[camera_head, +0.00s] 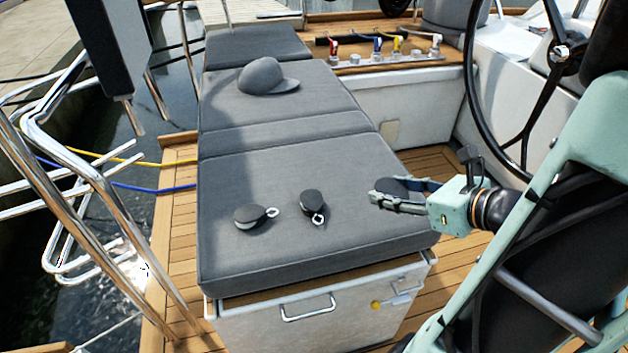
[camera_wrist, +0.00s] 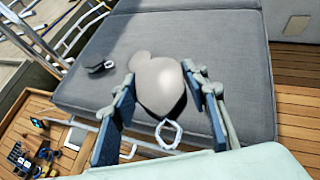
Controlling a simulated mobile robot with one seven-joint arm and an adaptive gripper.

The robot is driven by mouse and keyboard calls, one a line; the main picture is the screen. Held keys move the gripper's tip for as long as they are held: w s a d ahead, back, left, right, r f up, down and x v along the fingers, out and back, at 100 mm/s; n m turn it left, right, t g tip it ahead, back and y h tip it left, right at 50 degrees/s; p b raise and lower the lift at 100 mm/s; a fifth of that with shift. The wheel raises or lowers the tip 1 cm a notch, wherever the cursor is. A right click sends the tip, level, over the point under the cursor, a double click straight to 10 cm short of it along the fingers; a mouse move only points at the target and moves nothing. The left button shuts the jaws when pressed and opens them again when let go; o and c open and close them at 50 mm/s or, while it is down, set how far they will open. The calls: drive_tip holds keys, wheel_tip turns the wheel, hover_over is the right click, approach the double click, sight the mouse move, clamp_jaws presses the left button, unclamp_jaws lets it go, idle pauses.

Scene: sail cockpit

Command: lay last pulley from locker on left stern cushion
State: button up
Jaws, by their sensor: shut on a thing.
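My gripper (camera_head: 402,193) is shut on a dark grey pulley (camera_head: 397,185) over the near right part of the grey stern cushion (camera_head: 270,172). In the wrist view the pulley (camera_wrist: 160,92) sits between the two fingers, its metal ring toward the camera. It appears held above the cushion; the exact gap is hard to tell. Two other pulleys, one on the left (camera_head: 255,216) and one in the middle (camera_head: 314,206), lie apart on the same cushion. In the wrist view a small grey shape behind the held pulley is partly hidden, and I cannot tell what it is.
A grey cap (camera_head: 266,77) lies farther back on the cushions. A white locker front (camera_head: 320,325) with a handle is below the cushion. The steering wheel (camera_head: 470,80) is at right, steel rails (camera_head: 75,180) at left. The cushion between cap and pulleys is clear.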

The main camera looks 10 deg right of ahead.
drive_tip(key=w+f+b, duration=0.1)
drive_tip(key=w+f, duration=0.2)
drive_tip(key=w, duration=0.1)
drive_tip(key=w+d+f+b, duration=0.1)
drive_tip(key=w+f+b, duration=0.1)
drive_tip(key=w+f, duration=0.1)
drive_tip(key=w+f+b, duration=0.1)
drive_tip(key=w+f, duration=0.2)
drive_tip(key=w, duration=0.2)
drive_tip(key=shift+w+d+b, duration=0.35)
drive_tip(key=shift+w+f, duration=0.2)
drive_tip(key=shift+f, duration=0.05)
drive_tip(key=shift+w+f+b, duration=0.2)
drive_tip(key=shift+f+b, duration=0.5)
drive_tip(key=shift+f, duration=0.95)
drive_tip(key=shift+f, duration=0.2)
drive_tip(key=o, duration=1.3)
drive_tip(key=shift+c, duration=0.2)
